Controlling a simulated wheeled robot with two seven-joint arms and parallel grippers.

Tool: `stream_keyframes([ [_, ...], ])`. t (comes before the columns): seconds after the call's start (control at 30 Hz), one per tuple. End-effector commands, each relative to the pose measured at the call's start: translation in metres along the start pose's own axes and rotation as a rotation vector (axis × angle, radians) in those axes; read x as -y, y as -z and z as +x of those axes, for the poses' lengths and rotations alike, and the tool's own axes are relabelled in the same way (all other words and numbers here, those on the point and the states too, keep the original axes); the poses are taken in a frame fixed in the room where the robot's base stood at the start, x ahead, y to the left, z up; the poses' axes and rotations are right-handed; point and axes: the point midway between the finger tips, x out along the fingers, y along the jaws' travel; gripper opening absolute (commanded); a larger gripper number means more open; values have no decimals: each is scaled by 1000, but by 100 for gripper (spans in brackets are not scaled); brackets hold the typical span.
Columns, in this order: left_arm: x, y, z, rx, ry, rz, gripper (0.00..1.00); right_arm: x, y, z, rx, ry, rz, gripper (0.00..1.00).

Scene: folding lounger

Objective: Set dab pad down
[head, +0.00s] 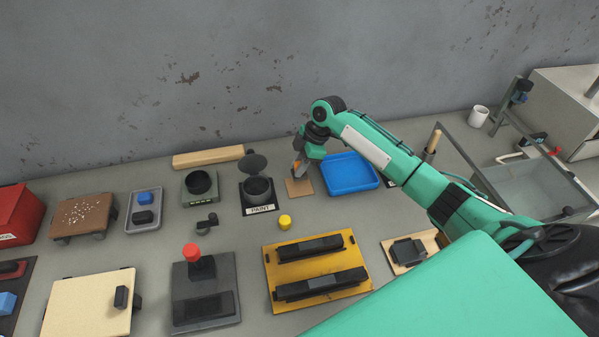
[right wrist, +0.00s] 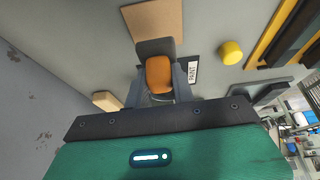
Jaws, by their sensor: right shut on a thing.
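My right gripper (head: 298,168) is shut on the dab pad, whose orange grip (right wrist: 158,76) shows between the fingers in the right wrist view. A dark grey end of the pad (right wrist: 155,47) points toward a tan square board (head: 300,188). The pad is over or at this board, between the paint pot and the blue tray; I cannot tell whether they touch. The board also shows in the right wrist view (right wrist: 153,20). The paint pot (head: 258,191), labelled PAINT, stands left of the gripper with its round lid (head: 253,163) raised. My left gripper is out of view.
A blue tray (head: 350,174) lies close right of the gripper. A yellow knob (head: 285,222) and a yellow fixture (head: 317,272) are nearer. A wooden bar (head: 208,157) lies along the wall. A glass-sided tank (head: 530,170) stands at the right.

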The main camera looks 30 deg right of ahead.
Motion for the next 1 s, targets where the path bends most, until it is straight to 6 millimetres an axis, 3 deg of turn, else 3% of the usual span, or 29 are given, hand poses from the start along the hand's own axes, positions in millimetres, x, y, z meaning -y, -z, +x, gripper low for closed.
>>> stream_keyframes([
  [0.4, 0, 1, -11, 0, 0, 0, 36, 1, -18, 41, 1, 1, 0, 7],
  [0.73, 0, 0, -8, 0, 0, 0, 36, 0, -19, 45, 1, 0, -1, 7],
  [0.77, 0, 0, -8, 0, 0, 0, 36, 0, -19, 45, 1, 0, -1, 27],
  [0.87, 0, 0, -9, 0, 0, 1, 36, 0, -19, 45, 1, 0, -1, 47],
  [1.0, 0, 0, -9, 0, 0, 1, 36, 0, -19, 44, 1, 0, -1, 47],
])
